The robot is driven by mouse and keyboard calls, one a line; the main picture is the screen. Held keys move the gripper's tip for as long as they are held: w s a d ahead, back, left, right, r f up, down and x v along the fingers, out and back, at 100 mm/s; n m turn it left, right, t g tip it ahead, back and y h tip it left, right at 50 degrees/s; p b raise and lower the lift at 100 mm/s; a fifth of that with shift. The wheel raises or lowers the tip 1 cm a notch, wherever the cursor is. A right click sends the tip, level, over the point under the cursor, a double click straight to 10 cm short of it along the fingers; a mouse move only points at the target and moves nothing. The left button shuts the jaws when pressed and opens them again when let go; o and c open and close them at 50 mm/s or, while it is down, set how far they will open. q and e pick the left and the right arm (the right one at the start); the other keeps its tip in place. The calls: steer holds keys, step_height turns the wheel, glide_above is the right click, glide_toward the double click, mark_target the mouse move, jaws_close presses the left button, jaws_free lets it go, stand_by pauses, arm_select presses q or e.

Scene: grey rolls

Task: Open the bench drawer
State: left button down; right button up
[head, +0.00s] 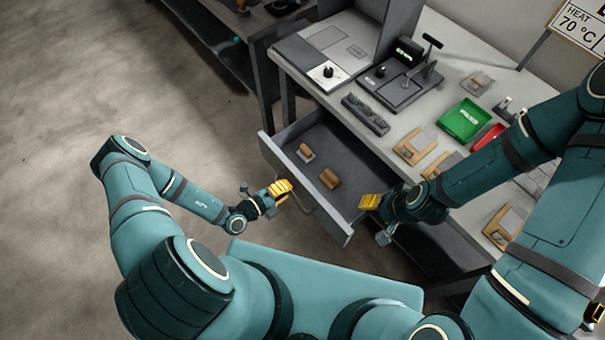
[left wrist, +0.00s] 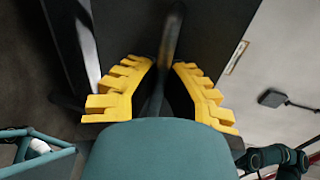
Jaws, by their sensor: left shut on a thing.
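The bench drawer (head: 345,228) is pulled out from the bench, and its inside shows. Two small brown-and-grey pieces lie in it, one at the left (head: 306,152) and one nearer the middle (head: 329,179). My left gripper (head: 281,188) is at the drawer's front and shut on its bar handle (head: 304,204). In the left wrist view the dark handle bar (left wrist: 172,35) runs between the yellow fingers. My right gripper (head: 370,201) is beside the right end of the drawer, pointing left; its finger gap is unclear.
The bench top (head: 405,120) carries a black press (head: 400,82), a dark grey rack (head: 366,114), a green tray (head: 463,120), a red tray (head: 488,136) and several wooden-based pieces. The floor (head: 70,90) left of the drawer is clear.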

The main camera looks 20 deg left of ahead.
arm_select(q)
steer(key=shift+f+v, duration=0.2)
steer(key=shift+v, duration=0.7)
steer(key=shift+f+v, duration=0.2)
steer(key=shift+v, duration=0.75)
steer(key=shift+f+v, duration=0.2)
steer(key=shift+v, duration=0.7)
steer(key=shift+s, duration=0.15)
steer(key=c, duration=1)
jaws_free()
steer(key=shift+s+a, duration=0.1)
steer(key=shift+a, duration=0.05)
steer(key=v, duration=1.1)
steer(key=shift+s+a+r, duration=0.15)
steer(key=shift+s+a, duration=0.05)
steer(key=shift+s, duration=0.1)
